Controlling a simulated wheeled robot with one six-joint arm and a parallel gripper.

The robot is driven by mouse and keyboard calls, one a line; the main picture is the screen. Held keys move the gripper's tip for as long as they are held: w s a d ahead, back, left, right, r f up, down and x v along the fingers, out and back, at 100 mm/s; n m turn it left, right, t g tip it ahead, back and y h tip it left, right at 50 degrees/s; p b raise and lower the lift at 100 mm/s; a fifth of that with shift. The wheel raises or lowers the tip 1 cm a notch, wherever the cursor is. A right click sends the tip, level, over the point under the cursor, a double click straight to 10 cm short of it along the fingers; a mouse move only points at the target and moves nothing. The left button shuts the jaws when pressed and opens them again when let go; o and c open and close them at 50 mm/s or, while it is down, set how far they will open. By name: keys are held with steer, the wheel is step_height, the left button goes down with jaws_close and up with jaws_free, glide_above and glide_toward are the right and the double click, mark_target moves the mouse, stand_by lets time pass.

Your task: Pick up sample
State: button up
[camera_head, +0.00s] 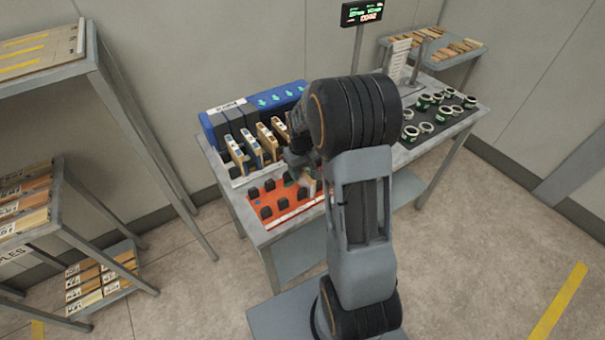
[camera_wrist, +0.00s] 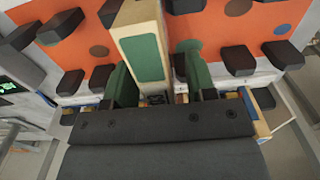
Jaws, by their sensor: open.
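A sample, a light wooden block with a green panel (camera_wrist: 140,58), stands in the wrist view between the two green fingers of my gripper (camera_wrist: 156,70). The fingers are apart, one on each side of the block. The left finger looks close to it, and a gap shows at the right finger. In the head view my gripper (camera_head: 304,164) is over the orange tray (camera_head: 283,218), where a pale block shows just below it. My arm hides part of that spot. More upright wooden samples (camera_head: 237,155) stand in a row behind the tray.
Black pegs (camera_wrist: 233,61) rise from the orange surface around the sample. A blue rack (camera_head: 275,98) stands behind the row. Green-and-white rings (camera_head: 427,127) lie on the table's right part. Shelving (camera_head: 70,220) stands at left; the floor at right is clear.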

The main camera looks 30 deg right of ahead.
steer(key=shift+f, duration=0.3)
jaws_close()
stand_by(0.3)
